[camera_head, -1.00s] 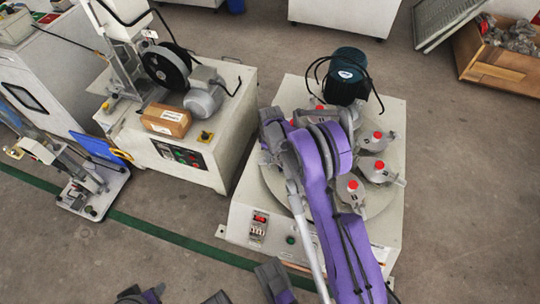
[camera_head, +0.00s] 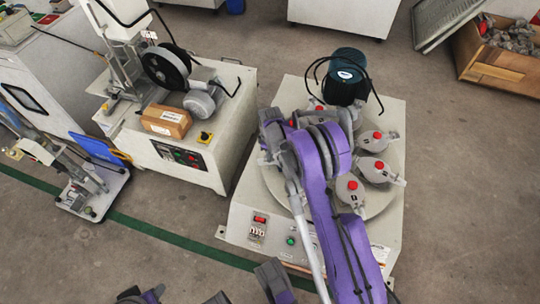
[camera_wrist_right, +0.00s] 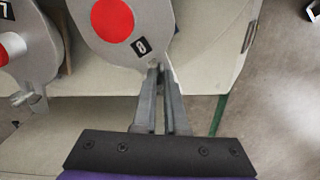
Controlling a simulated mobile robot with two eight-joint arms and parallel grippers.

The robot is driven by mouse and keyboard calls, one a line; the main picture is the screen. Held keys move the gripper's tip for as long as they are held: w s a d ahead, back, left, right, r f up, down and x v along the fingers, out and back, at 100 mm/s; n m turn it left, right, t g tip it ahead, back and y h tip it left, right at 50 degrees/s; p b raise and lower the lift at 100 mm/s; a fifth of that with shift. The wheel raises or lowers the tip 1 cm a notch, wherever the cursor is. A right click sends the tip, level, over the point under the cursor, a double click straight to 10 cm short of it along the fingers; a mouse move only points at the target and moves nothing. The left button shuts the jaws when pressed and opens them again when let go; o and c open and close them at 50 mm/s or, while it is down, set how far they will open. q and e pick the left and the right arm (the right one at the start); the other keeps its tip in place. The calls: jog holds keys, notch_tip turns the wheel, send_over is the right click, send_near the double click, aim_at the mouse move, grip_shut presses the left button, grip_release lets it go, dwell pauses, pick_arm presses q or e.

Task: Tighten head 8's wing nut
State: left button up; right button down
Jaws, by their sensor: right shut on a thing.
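Head 8 (camera_wrist_right: 112,28) is a grey rounded plate with a red disc and a small black number tag (camera_wrist_right: 142,46), at the top of the right wrist view. My right gripper (camera_wrist_right: 159,72) is shut at the near edge of this head, at its wing nut. The nut is mostly hidden between the fingertips. In the head view my purple right arm reaches over the round turntable (camera_head: 375,207) and covers the left part of it, so the grip is hidden there. My left gripper's fingers do not show.
Head 7 (camera_wrist_right: 22,45), with its own wing nut (camera_wrist_right: 22,98), is close on the left. Several more red-capped heads (camera_head: 372,170) ring the turntable. A dark motor (camera_head: 346,72) with cables stands behind. A second machine (camera_head: 215,160) stands to the left.

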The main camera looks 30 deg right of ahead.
jog(key=m, duration=0.5)
jog(key=shift+a+b, duration=0.1)
jog(key=shift+b, duration=0.3)
jog(key=m, duration=0.5)
jog(key=shift+a+m, duration=0.1)
jog(key=shift+m, duration=0.2)
jog(key=c, duration=1)
grip_release()
jog(key=shift+o, duration=0.2)
